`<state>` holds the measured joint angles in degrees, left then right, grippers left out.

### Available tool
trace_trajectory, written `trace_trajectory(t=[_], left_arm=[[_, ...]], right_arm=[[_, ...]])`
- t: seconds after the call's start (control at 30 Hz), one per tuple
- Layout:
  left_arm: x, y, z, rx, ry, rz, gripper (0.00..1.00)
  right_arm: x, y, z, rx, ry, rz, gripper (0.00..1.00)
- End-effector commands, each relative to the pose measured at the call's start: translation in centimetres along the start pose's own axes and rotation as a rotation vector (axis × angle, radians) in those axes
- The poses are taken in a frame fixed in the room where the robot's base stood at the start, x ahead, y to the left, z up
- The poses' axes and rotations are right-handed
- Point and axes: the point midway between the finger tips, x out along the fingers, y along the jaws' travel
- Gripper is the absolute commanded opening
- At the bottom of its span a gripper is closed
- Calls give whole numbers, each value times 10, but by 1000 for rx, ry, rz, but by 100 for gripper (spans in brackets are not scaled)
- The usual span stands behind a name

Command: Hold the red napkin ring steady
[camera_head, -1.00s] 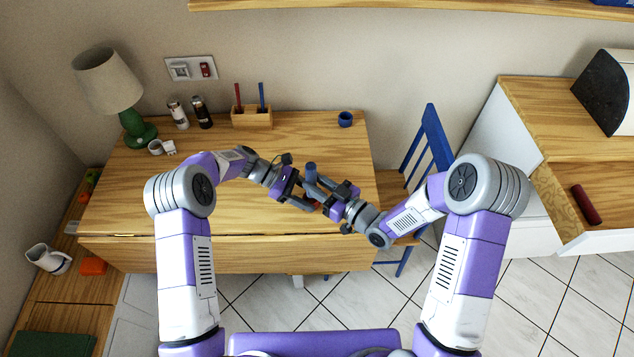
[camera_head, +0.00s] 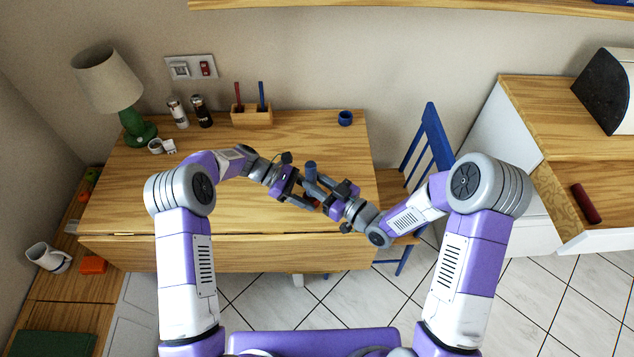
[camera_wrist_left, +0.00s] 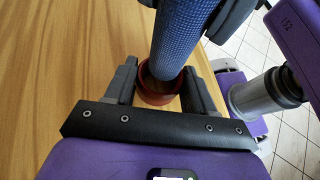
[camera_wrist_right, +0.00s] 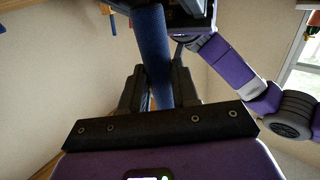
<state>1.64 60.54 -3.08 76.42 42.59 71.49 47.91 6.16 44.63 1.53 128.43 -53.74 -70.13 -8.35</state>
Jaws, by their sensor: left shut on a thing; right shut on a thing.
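The red napkin ring (camera_wrist_left: 152,92) sits between the fingers of my left gripper (camera_head: 307,201), which is shut on it above the table's front part. My right gripper (camera_head: 322,186) is shut on a blue rolled napkin (camera_head: 310,169), just above my left gripper. In the left wrist view the blue roll (camera_wrist_left: 181,42) comes down to the ring, its lower end at the ring's opening. I cannot tell how deep it reaches inside. The right wrist view shows the roll (camera_wrist_right: 154,55) between my right fingers. The ring is mostly hidden in the head view.
The wooden table (camera_head: 230,205) is clear around my grippers. At its back stand a green lamp (camera_head: 133,125), two shakers, a wooden holder (camera_head: 252,117) and a blue cup (camera_head: 345,118). A blue chair (camera_head: 432,140) stands at the right edge.

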Motion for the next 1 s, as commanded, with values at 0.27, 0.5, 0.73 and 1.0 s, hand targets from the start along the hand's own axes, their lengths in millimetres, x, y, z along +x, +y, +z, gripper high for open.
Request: trace_trajectory(t=[0.27,0.5,0.73,1.0], left_arm=[[0,0,0,0,0,0,37],[0,0,0,0,0,0,37],[0,0,0,0,0,0,37],[0,0,0,0,0,0,37]], right_arm=[[0,0,0,0,0,0,1],[0,0,2,0,0,0,1],[0,1,8,-1,0,1,1],[0,1,15,0,0,0,1]])
